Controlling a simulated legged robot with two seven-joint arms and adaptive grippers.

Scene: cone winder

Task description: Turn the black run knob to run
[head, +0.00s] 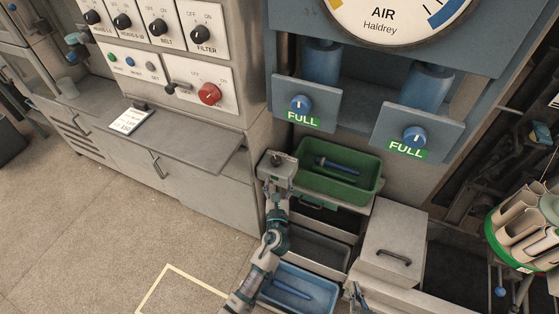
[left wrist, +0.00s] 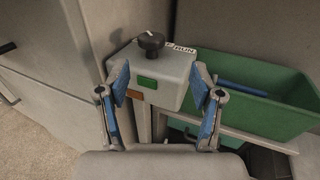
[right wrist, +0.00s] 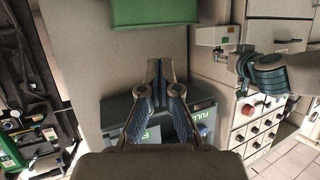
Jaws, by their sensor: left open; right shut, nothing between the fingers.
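The black run knob (left wrist: 151,41) sits on top of a small grey box (left wrist: 165,70) in the left wrist view. A white RUN label (left wrist: 181,47) is to its right; the knob's pale mark is on its far side, not at the label. The box front has a green and an orange patch. My left gripper (left wrist: 158,82) is open, its fingers on either side of the box front, with the knob beyond and above; contact is unclear. In the head view, the left gripper (head: 276,186) is just below the knob (head: 278,157). My right gripper (right wrist: 160,68) is shut and empty.
A green bin (head: 356,187) with a blue tube stands right of the box. A blue tray (head: 326,296) is lower down. A panel with black knobs and a red knob (head: 209,94) is at upper left. Two FULL panels (head: 435,133) hang above. Open floor lies left.

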